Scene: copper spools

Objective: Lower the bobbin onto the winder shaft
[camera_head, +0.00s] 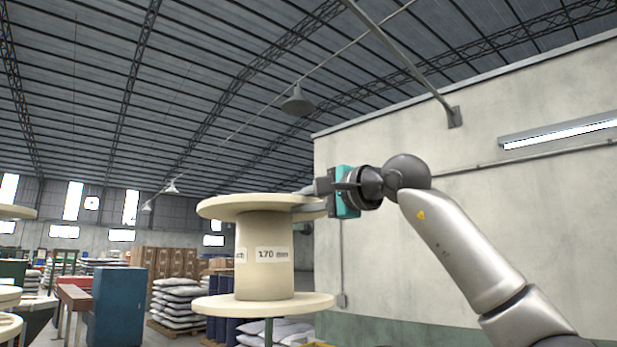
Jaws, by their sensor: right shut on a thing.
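The bobbin (264,275) is a cream spool with wide round flanges at top and bottom and a label reading "170 mm" on its core. It hangs upright near the middle of the head view. My right gripper (312,190) is shut on the right edge of its top flange. The arm reaches in from the right. The winder shaft cannot be made out in this view. My left gripper is not in view.
Parts of other cream spools (10,297) show at the left edge. A blue cabinet (117,306), stacked white sacks (178,300) and brown cartons (170,262) stand behind. A pale wall (480,230) fills the right side.

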